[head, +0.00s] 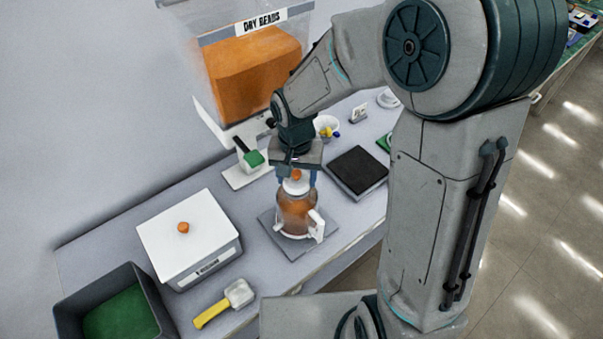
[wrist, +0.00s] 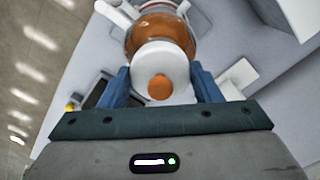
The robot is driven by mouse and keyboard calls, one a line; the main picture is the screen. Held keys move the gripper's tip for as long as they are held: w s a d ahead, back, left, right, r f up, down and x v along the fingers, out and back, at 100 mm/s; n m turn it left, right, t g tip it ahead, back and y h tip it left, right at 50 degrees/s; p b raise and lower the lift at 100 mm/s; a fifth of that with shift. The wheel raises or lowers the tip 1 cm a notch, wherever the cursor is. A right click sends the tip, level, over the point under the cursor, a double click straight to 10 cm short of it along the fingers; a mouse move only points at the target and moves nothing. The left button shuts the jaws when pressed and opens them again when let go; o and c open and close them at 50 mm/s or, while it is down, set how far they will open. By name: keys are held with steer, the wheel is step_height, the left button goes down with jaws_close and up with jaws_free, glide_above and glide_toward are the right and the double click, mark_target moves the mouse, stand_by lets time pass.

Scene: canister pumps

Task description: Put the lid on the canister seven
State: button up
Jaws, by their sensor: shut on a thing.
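The canister (head: 297,215) is a clear jar with orange-brown contents and a white handle and base. It stands upright on a grey square pad (head: 268,225). The white lid (head: 296,187) with an orange knob is between the blue fingers of my gripper (head: 298,178), right above the canister's mouth. In the wrist view the lid (wrist: 160,62) is between both fingertips, with the canister (wrist: 160,33) beyond it. My gripper is shut on the lid. I cannot tell whether the lid touches the canister's rim. No number is readable on the canister.
A dry-beads dispenser (head: 253,70) stands behind. A white lidded box (head: 190,235), a dark bin (head: 115,305) with green contents and a yellow-handled scoop (head: 225,302) are at left. A black square pad (head: 357,171) lies to the right, near a small bowl (head: 327,126).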

steer(key=shift+f+b, duration=0.9)
steer(key=shift+b, duration=0.05)
stand_by(0.9)
steer(key=o, duration=1.4)
steer(key=shift+r, duration=0.1)
steer(key=shift+s+r+p, duration=0.1)
steer(key=shift+r+p, duration=2.4)
steer(key=shift+r, duration=1)
steer(key=shift+c, duration=0.3)
jaws_close()
